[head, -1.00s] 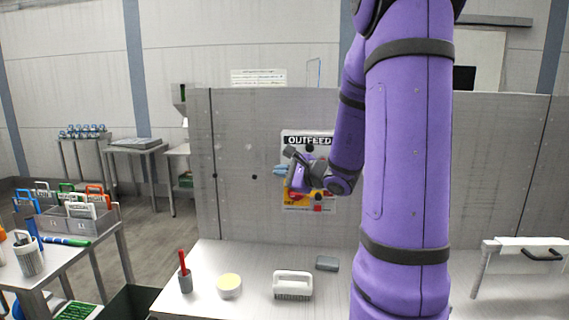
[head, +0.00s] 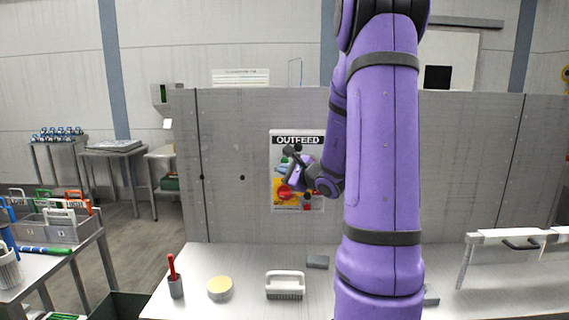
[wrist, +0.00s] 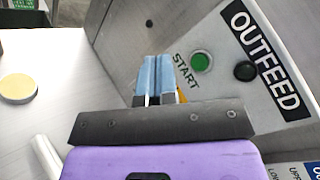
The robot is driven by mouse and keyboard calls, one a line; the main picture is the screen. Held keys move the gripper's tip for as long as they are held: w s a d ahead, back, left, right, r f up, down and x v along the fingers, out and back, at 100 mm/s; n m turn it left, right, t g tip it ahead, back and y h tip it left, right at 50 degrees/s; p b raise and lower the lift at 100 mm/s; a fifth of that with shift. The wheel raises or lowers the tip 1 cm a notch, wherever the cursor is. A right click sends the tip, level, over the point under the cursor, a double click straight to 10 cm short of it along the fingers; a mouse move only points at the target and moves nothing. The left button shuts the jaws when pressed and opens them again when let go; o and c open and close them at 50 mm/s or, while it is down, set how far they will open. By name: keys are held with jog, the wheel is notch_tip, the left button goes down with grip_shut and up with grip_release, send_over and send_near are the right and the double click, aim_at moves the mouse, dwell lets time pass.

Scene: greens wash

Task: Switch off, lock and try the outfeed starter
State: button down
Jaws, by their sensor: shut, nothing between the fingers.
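The outfeed starter (head: 298,139) is a white panel headed OUTFEED on the grey partition. In the head view its lower part shows red and yellow areas, partly hidden by my wrist. The wrist view shows its OUTFEED label (wrist: 265,58), a green START button (wrist: 201,62) and a black round part (wrist: 245,71). My gripper (wrist: 152,65) has blue fingers, closed together and empty, beside the START button. In the head view my gripper (head: 282,172) is in front of the panel's left side. I cannot tell whether it touches the panel. A yellow-orange piece shows beside the fingers.
The bench below the panel holds a red-handled item in a cup (head: 175,287), a round yellow-topped tub (head: 220,289), a white brush (head: 285,286) and a grey block (head: 317,262).

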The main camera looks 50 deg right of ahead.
jog(key=w+d, duration=0.4)
jog(key=d, duration=0.1)
jog(key=shift+w+d, duration=0.1)
jog(key=shift+w, duration=0.15)
dwell(2.1)
jog(key=shift+w+d, duration=0.15)
jog(key=shift+d, duration=0.05)
jog(key=shift+w+d, duration=0.25)
jog(key=shift+d, duration=0.1)
dwell(0.9)
jog(key=shift+a, duration=0.1)
jog(key=shift+s+a, duration=0.55)
jog(key=shift+a, duration=0.05)
dwell(0.3)
jog(key=shift+s+a, duration=1.6)
jog(key=shift+a, duration=0.3)
